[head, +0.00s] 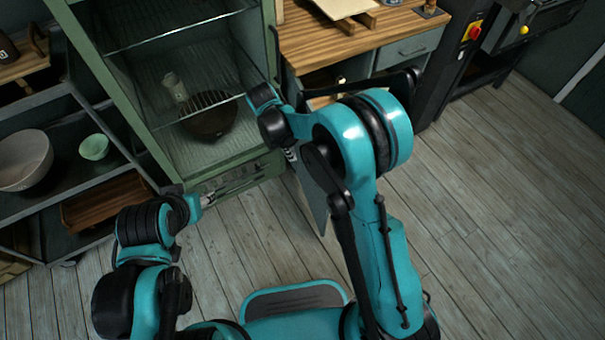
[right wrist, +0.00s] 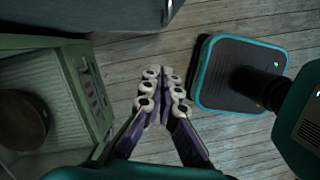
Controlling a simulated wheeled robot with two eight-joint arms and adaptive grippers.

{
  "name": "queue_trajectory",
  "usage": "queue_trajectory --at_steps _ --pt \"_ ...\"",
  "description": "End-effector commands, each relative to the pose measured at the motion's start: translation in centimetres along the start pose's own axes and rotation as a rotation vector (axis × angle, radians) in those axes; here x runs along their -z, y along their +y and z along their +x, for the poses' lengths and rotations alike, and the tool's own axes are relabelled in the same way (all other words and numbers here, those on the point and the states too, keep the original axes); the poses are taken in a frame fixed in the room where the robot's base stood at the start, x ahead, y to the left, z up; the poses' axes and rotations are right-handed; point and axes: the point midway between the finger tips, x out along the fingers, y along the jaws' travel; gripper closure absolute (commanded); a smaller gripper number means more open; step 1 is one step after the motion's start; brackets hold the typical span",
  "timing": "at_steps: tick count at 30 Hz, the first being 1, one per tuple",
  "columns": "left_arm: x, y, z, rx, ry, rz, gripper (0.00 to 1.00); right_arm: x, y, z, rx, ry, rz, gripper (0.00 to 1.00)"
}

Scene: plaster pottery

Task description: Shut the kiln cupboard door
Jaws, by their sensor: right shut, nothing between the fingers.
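The green kiln cupboard (head: 165,140) stands open at the upper left of the head view; its lower front edge also shows at the left of the right wrist view (right wrist: 88,85). Its door (head: 313,198) stands swung out on the right side, seen nearly edge-on and partly hidden behind my right arm. A dark panel in the right wrist view, seemingly the door (right wrist: 85,12), shows along the top. My right gripper (head: 291,154) is shut and empty, beside the door and apart from it in the wrist view (right wrist: 162,85). My left gripper (head: 207,200) is small, by the cupboard's lower front.
A brown bowl (head: 210,116) and a white vessel (head: 175,88) stand inside the cupboard. A dark shelf rack (head: 70,190) with bowls is at left. A wooden-topped workbench (head: 330,45) is right of the cupboard. The plank floor (head: 480,210) at right is clear.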

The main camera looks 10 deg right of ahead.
Motion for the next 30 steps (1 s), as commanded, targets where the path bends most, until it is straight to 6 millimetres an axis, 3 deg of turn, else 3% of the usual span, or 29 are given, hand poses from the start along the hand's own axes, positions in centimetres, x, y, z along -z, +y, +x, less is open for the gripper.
queue_trajectory --at_steps 7,18,24,30 --pt "-0.7 0.0 1.0 0.000 0.000 0.000 0.53 0.2 0.1 2.9 0.004 -0.003 -0.009 1.00" --pt "-2.7 0.0 3.8 0.000 0.000 0.000 0.53 0.2 0.0 10.8 0.003 -0.003 -0.007 1.00" --pt "-3.3 0.0 4.6 0.000 0.000 0.000 0.53 -2.7 0.0 11.1 0.003 -0.002 -0.006 1.00" --pt "-3.4 0.0 4.8 0.000 0.000 0.000 0.53 -3.8 0.1 11.2 0.002 -0.002 -0.008 1.00"
